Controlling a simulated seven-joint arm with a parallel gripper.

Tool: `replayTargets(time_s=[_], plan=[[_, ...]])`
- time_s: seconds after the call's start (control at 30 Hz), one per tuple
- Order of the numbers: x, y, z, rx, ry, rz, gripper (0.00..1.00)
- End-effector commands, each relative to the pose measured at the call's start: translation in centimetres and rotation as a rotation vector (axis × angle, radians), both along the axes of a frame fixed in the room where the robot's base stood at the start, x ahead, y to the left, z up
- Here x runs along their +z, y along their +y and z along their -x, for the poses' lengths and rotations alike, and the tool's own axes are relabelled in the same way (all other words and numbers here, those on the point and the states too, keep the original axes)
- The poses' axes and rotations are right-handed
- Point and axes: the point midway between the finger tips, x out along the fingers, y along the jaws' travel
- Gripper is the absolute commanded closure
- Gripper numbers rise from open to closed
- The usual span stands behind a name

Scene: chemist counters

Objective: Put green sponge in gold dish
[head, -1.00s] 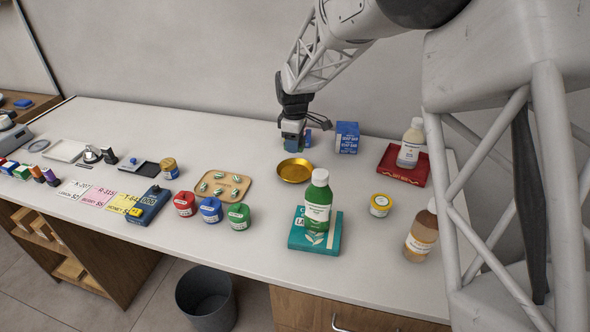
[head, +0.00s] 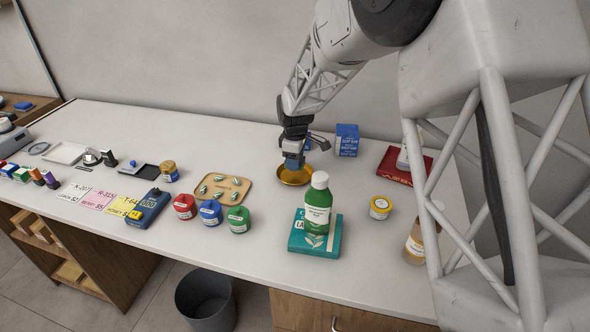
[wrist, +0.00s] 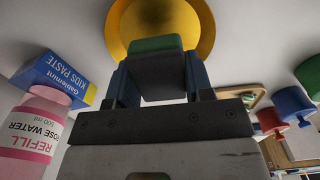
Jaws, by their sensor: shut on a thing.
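The gold dish (head: 296,180) sits on the counter toward the back; its yellow rim also shows in the wrist view (wrist: 194,20). My gripper (head: 293,168) is right above the dish in the head view. In the wrist view, the green sponge (wrist: 155,44) is between the two fingers of my gripper (wrist: 158,75), which is shut on it. The sponge overlaps the dish there; whether it touches the dish cannot be told. In the head view the sponge is hidden by the gripper.
A blue carton (head: 347,140) stands right of the dish at the back. A green bottle (head: 317,204) on a teal box (head: 313,246) stands in front. A tan tray (head: 223,186) lies to the left, with red, blue and green jars nearby.

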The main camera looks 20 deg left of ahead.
Motion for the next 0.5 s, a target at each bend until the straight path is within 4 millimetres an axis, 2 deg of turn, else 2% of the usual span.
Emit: replayTargets(time_s=[0.37, 0.5], plan=[[-0.3, 0.0, 0.0, 0.0, 0.0, 0.0, 0.75], [-1.2, 0.0, 0.0, 0.0, 0.0, 0.0, 0.75]])
